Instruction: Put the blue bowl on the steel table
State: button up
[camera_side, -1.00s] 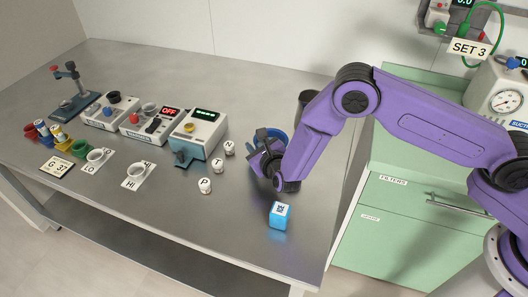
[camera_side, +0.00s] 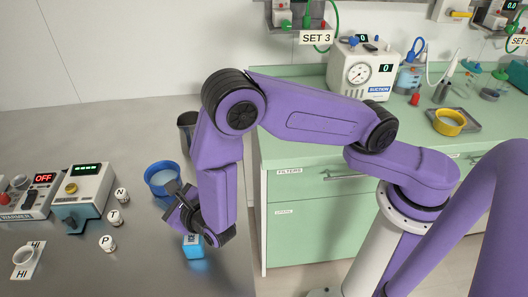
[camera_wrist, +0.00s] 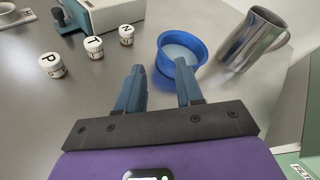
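The blue bowl (camera_side: 163,178) stands upright on the steel table (camera_side: 130,262), with a pale inside. It also shows in the wrist view (camera_wrist: 165,48), just beyond the fingertips and toward the right finger. My gripper (camera_side: 174,193) is low over the table, on the near side of the bowl. In the wrist view its two fingers (camera_wrist: 160,78) are apart with nothing held between them. The right fingertip overlaps the bowl's near edge in the picture; I cannot tell whether they touch.
A metal jug (camera_wrist: 250,40) stands right of the bowl. Small jars marked P (camera_side: 107,244), T (camera_side: 115,218) and N (camera_side: 121,195) stand left, beside a grey device (camera_side: 84,192). Green cabinets (camera_side: 310,215) are right.

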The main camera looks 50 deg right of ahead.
jog(key=s+d+r+m+g+h, duration=0.35)
jog(key=d+r+m, duration=0.25)
jog(key=d+m, duration=0.25)
jog(key=s+d+r+m+g+h, duration=0.25)
jog(key=s+d+r+m, duration=0.25)
jog(key=d+m, duration=0.3)
jog(key=s+d+r+m+g+y, duration=0.1)
jog(key=s+d+m+g+y, duration=0.1)
jog(key=s, duration=0.5)
jog(key=s+d+r+m+g+y, duration=0.2)
jog(key=s+d+m+g+y, duration=0.1)
jog(key=s+m, duration=0.2)
jog(key=s+d+r+m+g+y, duration=0.1)
jog(key=s+d+m+g+y, duration=0.1)
jog(key=s, duration=0.7)
jog(key=shift+d+r+m+g, duration=0.3)
jog(key=shift+m+g, duration=0.3)
jog(key=shift+m, duration=0.25)
